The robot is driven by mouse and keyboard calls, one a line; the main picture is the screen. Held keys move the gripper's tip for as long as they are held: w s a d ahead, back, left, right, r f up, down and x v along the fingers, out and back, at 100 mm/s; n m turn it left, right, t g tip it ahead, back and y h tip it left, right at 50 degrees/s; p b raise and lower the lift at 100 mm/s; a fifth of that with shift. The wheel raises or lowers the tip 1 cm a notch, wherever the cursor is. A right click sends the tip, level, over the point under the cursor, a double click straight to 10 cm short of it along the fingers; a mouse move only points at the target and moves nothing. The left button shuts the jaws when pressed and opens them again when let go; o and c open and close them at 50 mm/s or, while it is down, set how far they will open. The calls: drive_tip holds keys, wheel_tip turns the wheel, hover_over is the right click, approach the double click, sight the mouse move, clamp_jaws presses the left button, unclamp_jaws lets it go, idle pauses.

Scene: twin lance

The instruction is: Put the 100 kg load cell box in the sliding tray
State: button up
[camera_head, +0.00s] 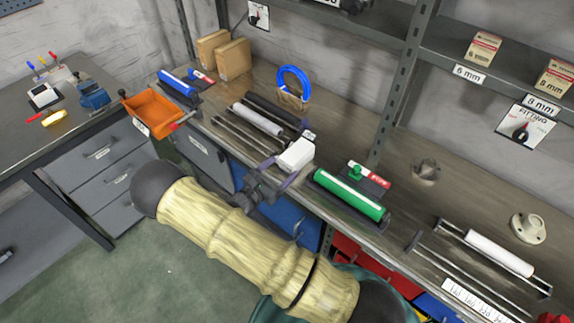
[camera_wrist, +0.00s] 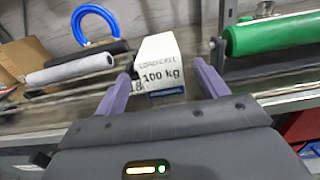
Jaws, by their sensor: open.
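The white load cell box (camera_head: 296,154), printed "100 kg", stands near the front edge of the workbench. In the wrist view the box (camera_wrist: 160,62) faces me, with a blue strip along its lower edge. My gripper (camera_head: 283,168) is open at the front of the box. In the wrist view its two purple fingers (camera_wrist: 163,70) point at the box, one on either side of its near face; I cannot tell whether they touch it. I cannot tell for certain which thing is the sliding tray.
A green roller (camera_head: 348,194) lies right of the box, and a white roller on rails (camera_head: 257,120) lies left. A blue ring (camera_head: 293,82) stands behind. An orange bin (camera_head: 152,112) is at the left. Another railed white roller (camera_head: 499,253) is at the far right. A shelf post (camera_head: 404,85) rises behind.

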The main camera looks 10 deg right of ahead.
drive_tip(key=b+v, duration=0.1)
drive_tip(key=v, duration=0.6)
drive_tip(key=shift+s+a, duration=0.2)
drive_tip(key=shift+a, duration=0.05)
drive_tip(key=s+d+r+m+g+y, duration=0.4)
drive_tip(key=s+d+m+g+y, duration=0.2)
drive_tip(key=s+d+m+g, duration=0.5)
wheel_tip(320, 180, up, 10)
drive_tip(key=s+a+m+t+y, duration=0.1)
drive_tip(key=s+m+t+y, duration=0.1)
drive_tip(key=m+y, duration=0.6)
drive_tip(key=m+t, duration=0.1)
drive_tip(key=m, duration=0.5)
drive_tip(key=shift+s+a+r+y, duration=0.2)
drive_tip(key=shift+s+y, duration=0.1)
drive_tip(key=shift+s, duration=0.1)
